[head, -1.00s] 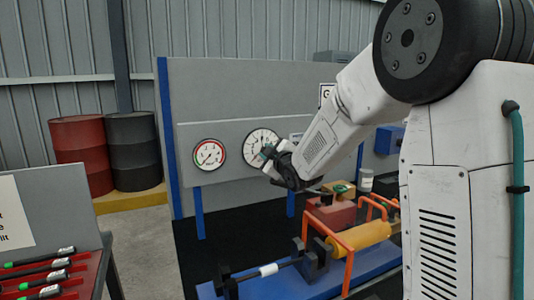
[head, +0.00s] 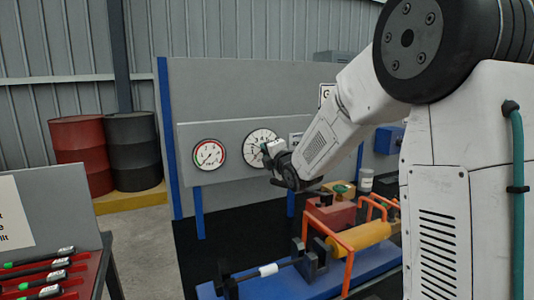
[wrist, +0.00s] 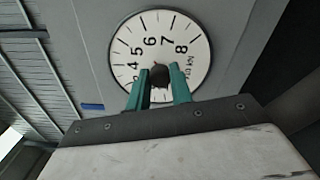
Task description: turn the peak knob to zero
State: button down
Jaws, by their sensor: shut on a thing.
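A white round dial (wrist: 150,28) with black numbers fills the upper middle of the wrist view. It also shows on the grey panel in the head view (head: 257,136), partly behind my gripper. A small dark knob (wrist: 159,74) sits at the dial's centre. My gripper (wrist: 160,82) has its two green fingers on either side of this knob, shut on it. In the head view my gripper (head: 267,153) is in front of the dial's right part. The fingers hide the lower part of the dial, and I cannot read where the knob points.
A second gauge (head: 208,155) with a red and green band is left of the dial. Below stands a blue bench (head: 285,284) with an orange cylinder (head: 360,236) and orange bars. A red drum (head: 83,155) and a black drum (head: 133,150) stand at the left.

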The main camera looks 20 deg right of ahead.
jog(key=shift+f+n, duration=0.1)
jog(key=shift+n, duration=7.2)
jog(key=c, duration=1.2)
grip_release()
jog(key=shift+c, duration=0.2)
jog(key=s, duration=0.7)
jog(key=shift+s, duration=0.4)
